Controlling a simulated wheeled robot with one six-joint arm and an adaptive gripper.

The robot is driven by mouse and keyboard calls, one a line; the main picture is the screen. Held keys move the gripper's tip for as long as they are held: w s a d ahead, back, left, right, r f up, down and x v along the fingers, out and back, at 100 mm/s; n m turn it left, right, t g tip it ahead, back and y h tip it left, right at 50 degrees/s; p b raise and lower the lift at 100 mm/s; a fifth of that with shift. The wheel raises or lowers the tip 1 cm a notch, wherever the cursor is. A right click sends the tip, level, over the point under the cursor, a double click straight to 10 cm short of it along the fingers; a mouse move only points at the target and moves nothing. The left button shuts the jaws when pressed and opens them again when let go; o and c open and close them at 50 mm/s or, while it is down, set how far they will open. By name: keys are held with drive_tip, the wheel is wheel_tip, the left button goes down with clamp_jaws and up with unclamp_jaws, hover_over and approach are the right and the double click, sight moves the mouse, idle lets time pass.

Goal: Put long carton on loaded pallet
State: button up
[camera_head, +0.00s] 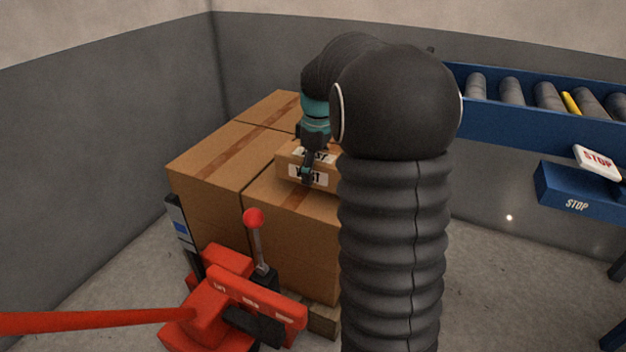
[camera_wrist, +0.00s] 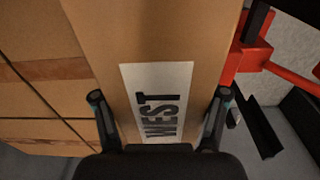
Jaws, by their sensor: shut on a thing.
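The long carton (camera_head: 290,166) is brown with white "WEST" labels. It is over the top of the loaded pallet's big boxes in the head view; whether it rests on them or hangs just above, I cannot tell. My gripper (camera_head: 308,168) is shut on it from above. In the wrist view the carton (camera_wrist: 200,45) fills the middle, with a finger of my gripper (camera_wrist: 160,110) on each side. The loaded pallet (camera_head: 324,318) bears several large brown boxes (camera_head: 222,150). My arm hides the carton's right part and the load's right side.
A red pallet jack (camera_head: 215,290) with a red-knobbed lever (camera_head: 254,217) stands in front of the pallet. A blue roller conveyor (camera_head: 540,125) with a STOP box (camera_head: 580,195) is at the right. Grey walls (camera_head: 100,120) close in behind and left.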

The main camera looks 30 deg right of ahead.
sight(317, 156)
drive_tip(key=shift+f+b, duration=0.35)
drive_tip(key=shift+f, duration=1.4)
drive_tip(key=shift+f, duration=0.15)
drive_tip(key=o, duration=1.5)
drive_tip(key=shift+c, duration=0.2)
drive_tip(key=r, duration=0.3)
drive_tip(key=r+p, duration=0.1)
drive_tip(key=r, duration=0.3)
drive_tip(key=r+p, duration=0.1)
drive_tip(key=r, duration=0.3)
drive_tip(key=shift+s+d+r, duration=0.2)
drive_tip(key=shift+s+r, duration=0.05)
drive_tip(key=shift+r, duration=0.35)
drive_tip(key=shift+s, duration=0.1)
